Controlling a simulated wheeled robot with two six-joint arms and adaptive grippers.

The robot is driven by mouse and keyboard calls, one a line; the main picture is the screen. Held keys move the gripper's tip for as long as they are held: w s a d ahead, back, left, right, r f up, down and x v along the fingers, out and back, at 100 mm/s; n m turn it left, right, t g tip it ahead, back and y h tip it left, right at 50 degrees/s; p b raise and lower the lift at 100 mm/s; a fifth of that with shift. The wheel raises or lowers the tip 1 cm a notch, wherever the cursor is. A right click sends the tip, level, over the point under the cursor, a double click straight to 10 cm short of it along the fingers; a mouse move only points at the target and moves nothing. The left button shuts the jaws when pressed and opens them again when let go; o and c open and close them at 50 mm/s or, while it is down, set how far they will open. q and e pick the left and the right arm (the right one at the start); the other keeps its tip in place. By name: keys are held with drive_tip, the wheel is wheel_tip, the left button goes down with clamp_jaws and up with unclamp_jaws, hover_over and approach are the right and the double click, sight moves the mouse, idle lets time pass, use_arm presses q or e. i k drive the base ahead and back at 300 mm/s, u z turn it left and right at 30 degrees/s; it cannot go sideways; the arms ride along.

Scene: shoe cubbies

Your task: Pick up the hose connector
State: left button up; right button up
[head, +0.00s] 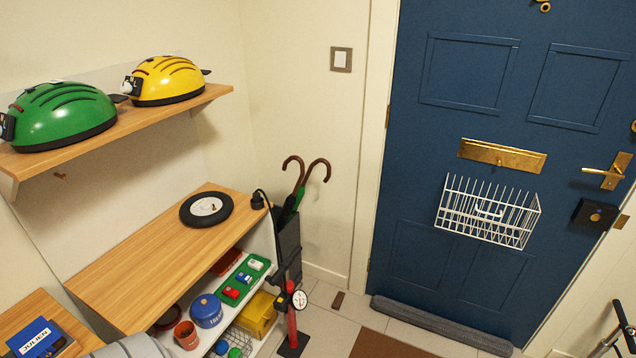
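A small black fitting (258,199), which looks like the hose connector, stands at the right end of the wooden bench top (140,255). A thin black hose seems to run from it over the edge. A red floor pump (291,325) with a round white gauge (299,299) stands on the floor beside the bench. The lower run of the hose is hard to make out. Neither of my grippers shows in the head view.
A black wheel (206,209) lies just left of the fitting. Umbrellas stand in a dark holder (288,240) behind it. A shelf (125,117) with green and yellow helmets hangs above. Cubbies below hold a blue pot (206,311). The bench's middle is clear.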

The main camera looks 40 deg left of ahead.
sight(256, 197)
drive_tip(key=z, duration=0.05)
drive_tip(key=i, duration=1.1)
drive_tip(key=u, duration=1)
drive_tip(key=i, duration=0.9)
drive_tip(key=u, duration=0.75)
